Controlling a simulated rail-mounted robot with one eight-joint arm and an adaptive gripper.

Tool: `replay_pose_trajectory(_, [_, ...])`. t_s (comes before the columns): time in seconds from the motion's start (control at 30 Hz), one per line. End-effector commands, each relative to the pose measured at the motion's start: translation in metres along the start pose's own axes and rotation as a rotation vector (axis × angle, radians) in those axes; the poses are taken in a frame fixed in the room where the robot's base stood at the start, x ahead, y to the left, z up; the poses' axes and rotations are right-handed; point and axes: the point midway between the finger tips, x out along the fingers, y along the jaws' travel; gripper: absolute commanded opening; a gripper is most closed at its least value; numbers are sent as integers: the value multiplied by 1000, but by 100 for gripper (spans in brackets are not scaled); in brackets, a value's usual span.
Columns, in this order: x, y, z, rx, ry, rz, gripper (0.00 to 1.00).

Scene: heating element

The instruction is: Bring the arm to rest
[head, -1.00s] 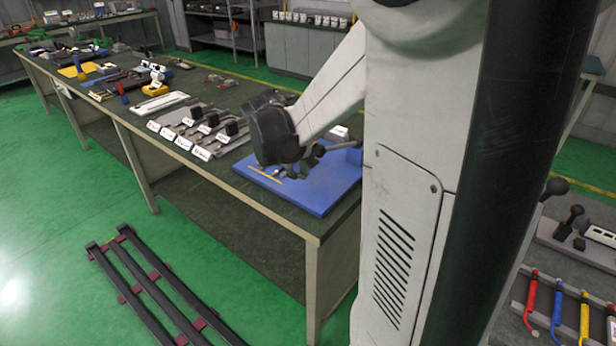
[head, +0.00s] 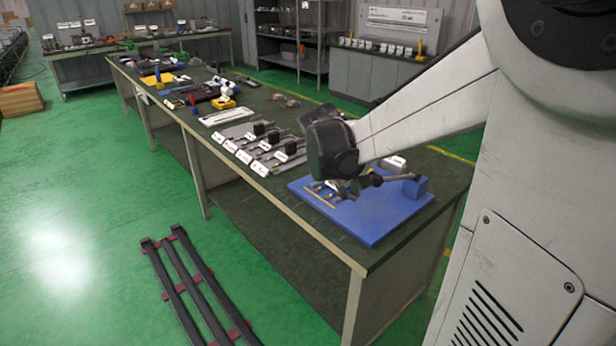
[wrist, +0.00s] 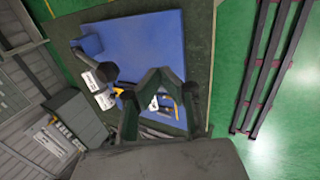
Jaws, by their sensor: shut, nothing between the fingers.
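My gripper (head: 346,188) hangs at the end of my arm above the blue board (head: 376,225) at the near end of the long workbench. In the wrist view my gripper (wrist: 160,78) has its dark fingers closed together, with nothing held. Behind the fingers, small metal and yellow parts lie on or by the board (wrist: 155,40); they are partly hidden. A blue block (head: 415,187) stands at the board's right edge, with a dark rod-like handle (head: 395,179) reaching from it toward my gripper.
A row of labelled dark switches (head: 270,145) lies on the bench left of the board. Tools and a yellow item (head: 222,102) sit farther back. A black rail frame (head: 190,285) lies on the open green floor. Shelves and a grey cabinet (head: 375,80) stand behind.

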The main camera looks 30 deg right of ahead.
Motion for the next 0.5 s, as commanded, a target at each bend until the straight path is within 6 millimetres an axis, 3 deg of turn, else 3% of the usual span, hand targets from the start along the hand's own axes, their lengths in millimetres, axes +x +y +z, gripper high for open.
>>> replay_pose_trajectory(0.3, [-2, -2, 0, 1, 5, -2, 0])
replay_pose_trajectory(0.5, [-30, -27, 3, 21, 82, -29, 0])
